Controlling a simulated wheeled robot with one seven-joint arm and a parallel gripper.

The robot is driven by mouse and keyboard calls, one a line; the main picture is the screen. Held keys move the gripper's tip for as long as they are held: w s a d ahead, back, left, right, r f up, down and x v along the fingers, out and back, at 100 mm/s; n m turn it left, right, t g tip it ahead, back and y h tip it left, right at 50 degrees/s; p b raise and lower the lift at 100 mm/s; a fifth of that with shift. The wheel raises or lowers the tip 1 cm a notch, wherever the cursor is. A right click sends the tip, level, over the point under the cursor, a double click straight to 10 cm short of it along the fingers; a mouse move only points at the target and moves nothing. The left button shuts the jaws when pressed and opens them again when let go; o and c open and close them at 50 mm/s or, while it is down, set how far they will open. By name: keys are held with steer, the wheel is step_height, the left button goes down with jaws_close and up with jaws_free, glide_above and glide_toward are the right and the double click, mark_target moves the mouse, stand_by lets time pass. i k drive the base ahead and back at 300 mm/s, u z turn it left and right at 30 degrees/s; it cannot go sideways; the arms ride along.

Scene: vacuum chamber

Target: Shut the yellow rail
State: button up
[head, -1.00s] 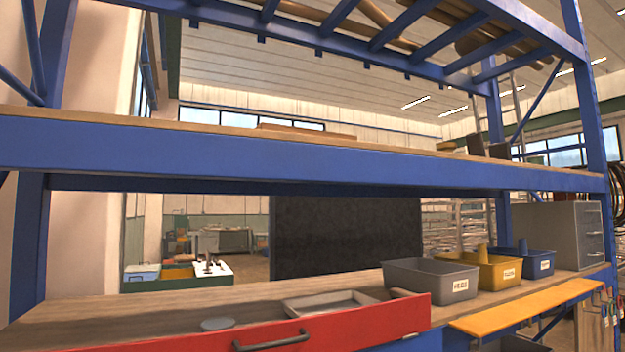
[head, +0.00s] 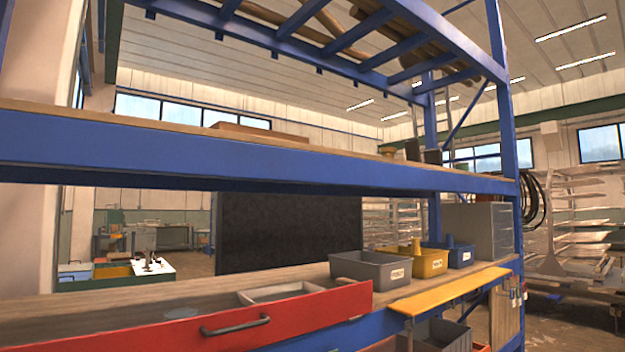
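A flat yellow rail (head: 452,291) sticks out from the front edge of the workbench, right of the red drawer. It looks like a thin, level board. A grey, open compartment (head: 440,335) shows below it. My gripper is not in view, so its state does not show.
A red drawer front (head: 290,318) with a dark handle stands out left of the rail. Grey (head: 370,268), yellow (head: 420,263) and blue (head: 455,257) bins stand on the bench behind it. A blue shelf beam (head: 250,158) crosses above. Open floor (head: 555,325) shows at the right.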

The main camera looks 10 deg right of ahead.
mark_target(412, 306)
steer(key=u, duration=0.1)
steer(key=i, duration=1)
steer(key=z, duration=0.1)
